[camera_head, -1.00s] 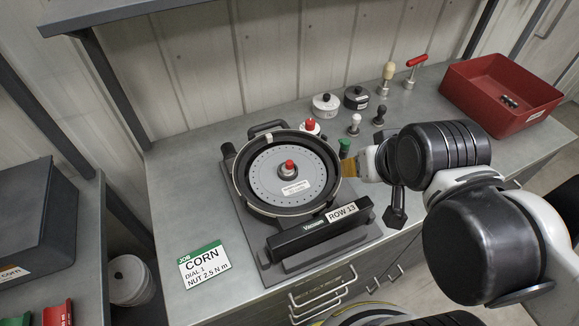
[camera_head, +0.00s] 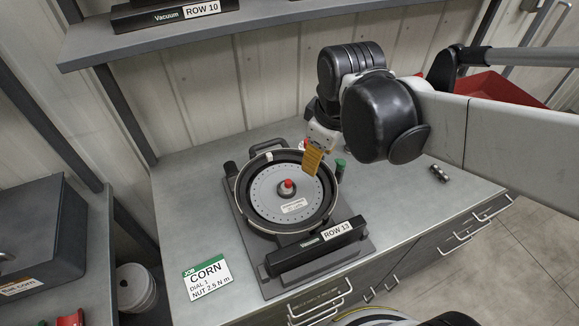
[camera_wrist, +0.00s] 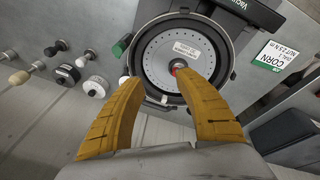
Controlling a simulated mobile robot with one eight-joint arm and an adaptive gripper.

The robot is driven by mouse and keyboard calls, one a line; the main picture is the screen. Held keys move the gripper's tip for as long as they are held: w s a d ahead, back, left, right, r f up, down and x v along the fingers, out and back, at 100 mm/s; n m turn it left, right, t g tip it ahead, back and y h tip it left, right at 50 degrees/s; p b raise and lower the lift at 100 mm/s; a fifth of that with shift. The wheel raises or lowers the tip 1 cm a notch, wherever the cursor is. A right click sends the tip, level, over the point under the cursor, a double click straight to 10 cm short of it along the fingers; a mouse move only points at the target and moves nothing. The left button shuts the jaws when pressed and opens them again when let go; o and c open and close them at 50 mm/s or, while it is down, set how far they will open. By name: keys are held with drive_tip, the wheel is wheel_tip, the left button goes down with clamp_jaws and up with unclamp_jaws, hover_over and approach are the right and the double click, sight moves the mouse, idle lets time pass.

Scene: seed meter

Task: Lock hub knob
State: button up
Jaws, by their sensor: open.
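The seed meter lies open on the bench, with a round black housing and a grey perforated disc (camera_head: 268,200) inside. At the disc's centre is the hub knob (camera_head: 287,187), with a red top on a grey base.
A green knob (camera_head: 341,165) stands at the housing's right. The ROW 13 vacuum bar (camera_head: 316,246) lies in front. A CORN job card (camera_head: 207,277) is at front left. A red bin (camera_head: 490,95) is at back right, partly hidden by my arm. A shelf (camera_head: 190,35) overhangs behind.

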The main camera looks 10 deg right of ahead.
sight(288, 181)
drive_tip(key=w+a+f+n+g+p, duration=0.2)
drive_tip(key=w+a+n+g+p, duration=0.15)
drive_tip(key=a+n, duration=0.3)
drive_tip(key=shift+n+t+h, duration=0.25)
drive_tip(key=shift+h, duration=0.05)
drive_tip(key=f+b, duration=0.1)
drive_tip(key=f, duration=0.2)
drive_tip(key=f+b, duration=0.1)
drive_tip(key=f, duration=0.3)
drive_tip(key=f+b, duration=0.1)
drive_tip(key=f, duration=0.3)
drive_tip(key=shift+w+d+f+b, duration=0.1)
drive_tip(key=shift+w+d+b, duration=0.15)
drive_tip(key=shift+w+b, duration=0.05)
clamp_jaws()
